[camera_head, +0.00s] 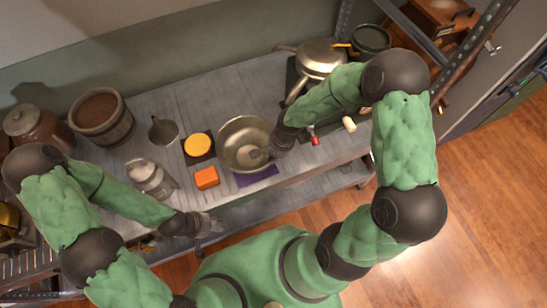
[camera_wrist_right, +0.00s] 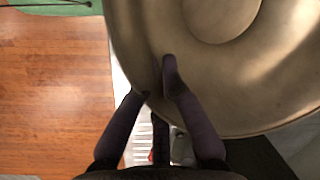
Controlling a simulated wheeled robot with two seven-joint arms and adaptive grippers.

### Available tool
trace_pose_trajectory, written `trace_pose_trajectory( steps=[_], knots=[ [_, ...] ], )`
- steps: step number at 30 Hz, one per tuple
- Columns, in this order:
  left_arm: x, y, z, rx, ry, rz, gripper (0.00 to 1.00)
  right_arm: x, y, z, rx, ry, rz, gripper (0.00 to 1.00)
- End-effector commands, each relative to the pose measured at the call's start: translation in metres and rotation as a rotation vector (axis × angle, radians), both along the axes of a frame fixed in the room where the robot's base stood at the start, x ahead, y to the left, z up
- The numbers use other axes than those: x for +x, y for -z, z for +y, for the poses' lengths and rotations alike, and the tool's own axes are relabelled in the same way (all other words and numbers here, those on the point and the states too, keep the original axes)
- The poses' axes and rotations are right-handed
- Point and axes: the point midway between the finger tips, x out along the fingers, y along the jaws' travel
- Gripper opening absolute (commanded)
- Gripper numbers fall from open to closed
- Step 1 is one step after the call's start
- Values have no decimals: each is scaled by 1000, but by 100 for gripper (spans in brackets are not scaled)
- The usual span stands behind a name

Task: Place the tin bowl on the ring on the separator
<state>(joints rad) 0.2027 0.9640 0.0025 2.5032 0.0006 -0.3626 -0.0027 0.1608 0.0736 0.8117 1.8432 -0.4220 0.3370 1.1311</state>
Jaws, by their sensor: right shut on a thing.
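The tin bowl (camera_head: 232,137) is a wide, brownish-grey metal bowl over the front middle of the grey worktop. It also fills the upper part of the right wrist view (camera_wrist_right: 230,80). My right gripper (camera_head: 273,146) is shut on the bowl's right rim; in the right wrist view its fingers (camera_wrist_right: 156,82) sit either side of the rim. I cannot tell whether the bowl's bottom touches anything. My left gripper (camera_head: 213,224) is away from the bowl, below the worktop's front edge, and its jaws are unclear. I cannot clearly identify the separator or its ring.
An orange block (camera_head: 206,178), a yellow round piece (camera_head: 198,145) on a dark square and a purple cloth (camera_head: 258,177) lie near the bowl. A metal can (camera_head: 150,178) and funnel-like vessel (camera_head: 163,131) stand left. A lidded pan (camera_head: 320,57) stands behind right.

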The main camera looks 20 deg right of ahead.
Motion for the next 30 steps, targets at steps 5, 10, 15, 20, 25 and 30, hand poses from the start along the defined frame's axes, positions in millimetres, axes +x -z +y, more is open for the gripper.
trace_pose_trajectory(
  steps=[5, 10, 15, 20, 25, 30],
  knots=[
    [0, 1, 0, 0, 0, 0, 40, 1, 0, 0, 0, 0, -3, 0],
    [0, 3, 0, 0, 0, 0, 40, 0, 2, 0, 0, -1, 0, 30],
    [0, 2, 0, 0, 0, 0, 40, 0, 2, 0, 0, -1, 0, 31],
    [0, 2, 0, 0, 0, 0, 40, 0, 2, 0, 0, -1, 0, 31],
    [0, -4, 0, 0, 0, 0, 40, 0, -8, -1, -1, -1, -2, 31],
    [0, -15, 0, 0, 0, 0, 40, -2, -39, -7, -1, 0, -4, 31]
  ],
)
